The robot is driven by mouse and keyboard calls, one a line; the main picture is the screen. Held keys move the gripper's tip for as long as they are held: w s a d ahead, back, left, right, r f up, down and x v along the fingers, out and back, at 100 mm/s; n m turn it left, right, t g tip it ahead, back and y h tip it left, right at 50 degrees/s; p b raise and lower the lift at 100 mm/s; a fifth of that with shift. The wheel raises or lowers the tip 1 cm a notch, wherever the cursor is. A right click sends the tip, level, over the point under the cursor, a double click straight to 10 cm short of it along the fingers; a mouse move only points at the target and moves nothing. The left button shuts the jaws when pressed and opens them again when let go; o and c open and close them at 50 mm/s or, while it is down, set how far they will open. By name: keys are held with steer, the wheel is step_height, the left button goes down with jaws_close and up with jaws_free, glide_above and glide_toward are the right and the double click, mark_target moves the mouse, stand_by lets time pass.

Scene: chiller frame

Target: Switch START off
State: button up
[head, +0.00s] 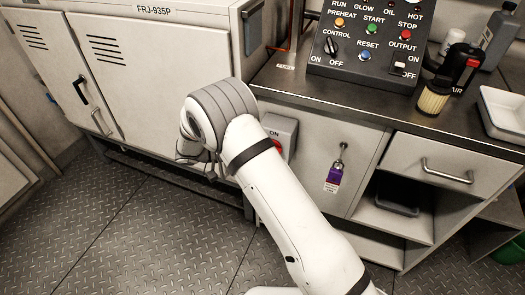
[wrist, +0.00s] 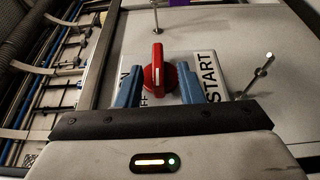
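The START switch is a red rotary knob (wrist: 157,76) on a white plate (wrist: 206,68) lettered START, with ON and OFF lettering partly hidden. Its handle points up in the wrist view. My gripper (wrist: 160,70) is open, with one blue finger on each side of the knob and gaps between. Whether the fingertips reach past the handle is hard to tell. In the head view, a grey switch box (head: 287,125) marked ON shows on the cabinet front, with a bit of red. My white arm covers the rest of it.
A control panel (head: 363,50) with a green START button stands on the counter. In the wrist view, metal rods (wrist: 260,70) stick out nearby and hoses (wrist: 50,75) run at left. The floor (head: 105,215) is clear.

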steer(key=a+p, duration=0.8)
steer(key=shift+s, duration=0.2)
stand_by(0.3)
steer(key=shift+d, duration=0.1)
stand_by(0.3)
